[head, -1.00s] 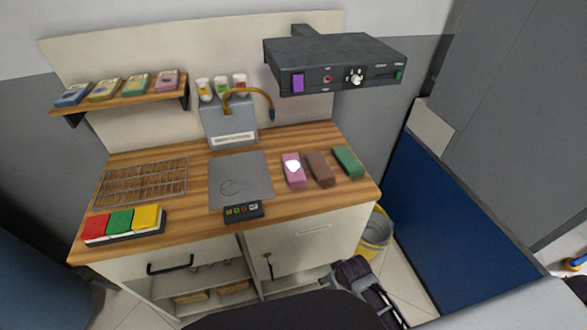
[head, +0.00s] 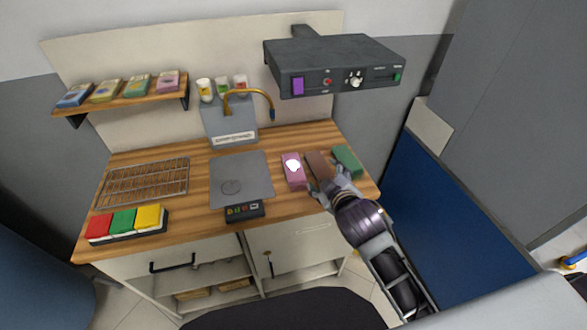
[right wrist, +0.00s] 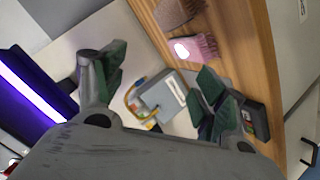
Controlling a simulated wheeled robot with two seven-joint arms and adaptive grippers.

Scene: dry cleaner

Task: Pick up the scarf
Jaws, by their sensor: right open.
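Three folded cloth pieces lie in a row on the right part of the wooden counter: a pink one (head: 293,176) with a white patch, a brown one (head: 318,163) and a green one (head: 347,158). In the right wrist view the pink piece (right wrist: 188,48) and the brown piece (right wrist: 176,12) show fringed ends, like scarves. My right gripper (head: 333,183) is open and empty at the front of the brown and green pieces, partly covering the brown one. It also shows in the right wrist view (right wrist: 160,82), its green pads apart. My left gripper is out of view.
A dark box with knobs (head: 340,62) overhangs the counter's right back. A blue panel (head: 450,220) is at right.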

